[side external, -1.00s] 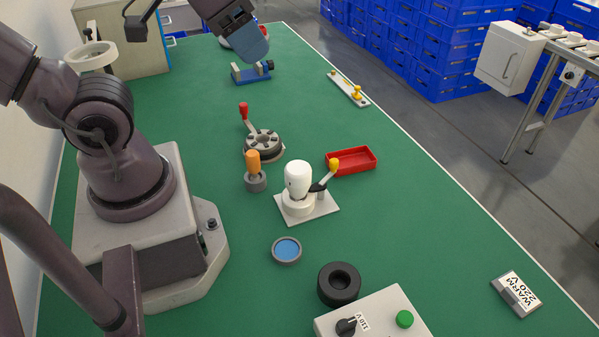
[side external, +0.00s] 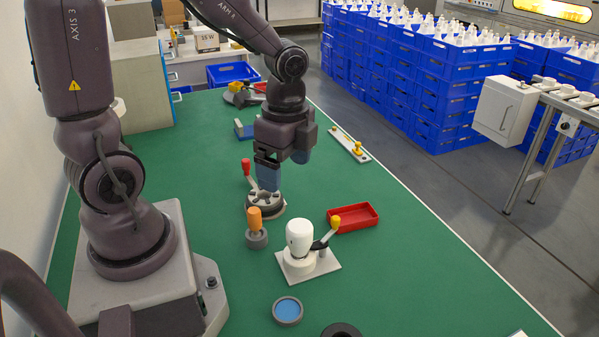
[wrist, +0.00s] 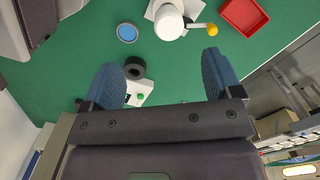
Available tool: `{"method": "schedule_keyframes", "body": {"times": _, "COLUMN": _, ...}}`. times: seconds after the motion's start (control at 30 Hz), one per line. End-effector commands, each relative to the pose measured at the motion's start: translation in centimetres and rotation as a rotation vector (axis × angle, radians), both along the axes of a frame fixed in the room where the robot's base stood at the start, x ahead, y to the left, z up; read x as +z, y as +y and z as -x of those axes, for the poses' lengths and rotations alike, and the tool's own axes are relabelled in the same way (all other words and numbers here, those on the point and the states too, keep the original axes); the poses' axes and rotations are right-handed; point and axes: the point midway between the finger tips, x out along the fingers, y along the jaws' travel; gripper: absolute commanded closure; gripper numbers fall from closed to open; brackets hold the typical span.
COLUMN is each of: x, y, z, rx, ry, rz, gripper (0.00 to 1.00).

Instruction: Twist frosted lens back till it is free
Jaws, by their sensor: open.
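A white rounded piece that looks like the frosted lens (side external: 299,232) stands upright in a round white socket on a pale square plate (side external: 325,264). A black lever with a yellow knob (side external: 335,222) is beside it. The white piece also shows at the top of the wrist view (wrist: 168,23). My gripper (side external: 285,168) is open and empty, pointing down behind the white piece in the side view, above or just behind a grey round fixture. Its blue fingers stand wide apart in the wrist view (wrist: 163,78), with only green table and other items between and beyond them.
The grey round fixture with a red-knobbed lever (side external: 265,204) and an orange-handled piece (side external: 255,228) stand left of the plate. A red tray (side external: 352,216) lies to the right. A blue disc in a grey ring (side external: 287,310) and a black ring (wrist: 134,67) lie nearer the camera.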

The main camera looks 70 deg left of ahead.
Motion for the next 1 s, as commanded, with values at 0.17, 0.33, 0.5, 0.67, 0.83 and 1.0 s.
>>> {"method": "schedule_keyframes", "body": {"times": 0.17, "x": -1.7, "y": -1.0, "z": -1.4, "rx": -0.493, "ry": 0.016, "rz": 0.048, "gripper": 0.16}}
{"method": "schedule_keyframes", "body": {"times": 0.33, "x": -1.5, "y": -1.1, "z": -2.1, "rx": -0.772, "ry": -0.009, "rz": 0.037, "gripper": 0.16}}
{"method": "schedule_keyframes", "body": {"times": 0.5, "x": -1.9, "y": -1.1, "z": -2.1, "rx": -0.857, "ry": -0.008, "rz": 0.037, "gripper": 0.16}}
{"method": "schedule_keyframes", "body": {"times": 0.67, "x": -3.7, "y": -1.1, "z": -2.0, "rx": -0.858, "ry": -0.005, "rz": 0.041, "gripper": 0.16}}
{"method": "schedule_keyframes", "body": {"times": 0.83, "x": -7.0, "y": -1.2, "z": -1.9, "rx": -0.859, "ry": -0.004, "rz": 0.043, "gripper": 0.16}}
{"method": "schedule_keyframes", "body": {"times": 1.0, "x": -10.4, "y": -1.2, "z": -2.0, "rx": -0.858, "ry": -0.003, "rz": 0.042, "gripper": 0.16}}
